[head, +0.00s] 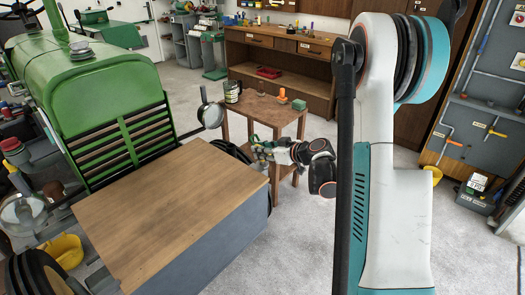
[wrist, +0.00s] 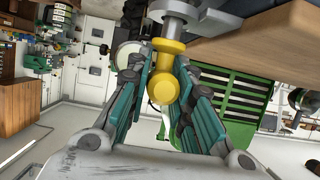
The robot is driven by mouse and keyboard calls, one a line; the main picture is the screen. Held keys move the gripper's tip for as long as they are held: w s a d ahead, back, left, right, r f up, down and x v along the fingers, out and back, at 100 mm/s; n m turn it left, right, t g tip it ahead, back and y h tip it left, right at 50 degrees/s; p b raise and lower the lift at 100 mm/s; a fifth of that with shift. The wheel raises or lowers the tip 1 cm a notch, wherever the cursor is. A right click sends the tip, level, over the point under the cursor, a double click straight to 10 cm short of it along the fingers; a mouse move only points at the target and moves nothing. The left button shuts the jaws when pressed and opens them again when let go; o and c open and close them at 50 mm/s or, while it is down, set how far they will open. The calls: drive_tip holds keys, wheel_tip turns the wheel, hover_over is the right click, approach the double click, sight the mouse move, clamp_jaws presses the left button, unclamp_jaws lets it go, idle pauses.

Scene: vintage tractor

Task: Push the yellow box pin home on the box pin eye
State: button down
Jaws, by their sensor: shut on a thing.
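The yellow box pin (wrist: 163,72) shows in the wrist view, with a round knob at its lower end. It lies between the two teal-padded fingers of my gripper (wrist: 158,98), which is shut on it. The pin's upper end meets a grey metal piece (wrist: 182,14) with a collar, which looks like the box pin eye. I cannot tell how deep the pin sits in it. In the head view my gripper (head: 259,151) is small, beside the right edge of the wood-topped grey box (head: 165,212); the pin and eye are too small to make out there.
A green tractor (head: 95,95) stands at the left. A small wooden table (head: 262,108) with a can and orange and green items stands just behind my gripper. A workbench (head: 285,70) is at the back. Pale floor (head: 305,240) is open right of the box.

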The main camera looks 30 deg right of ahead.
drive_tip(key=shift+f+b, duration=0.65)
drive_tip(key=shift+f, duration=0.15)
drive_tip(key=c, duration=1.3)
unclamp_jaws()
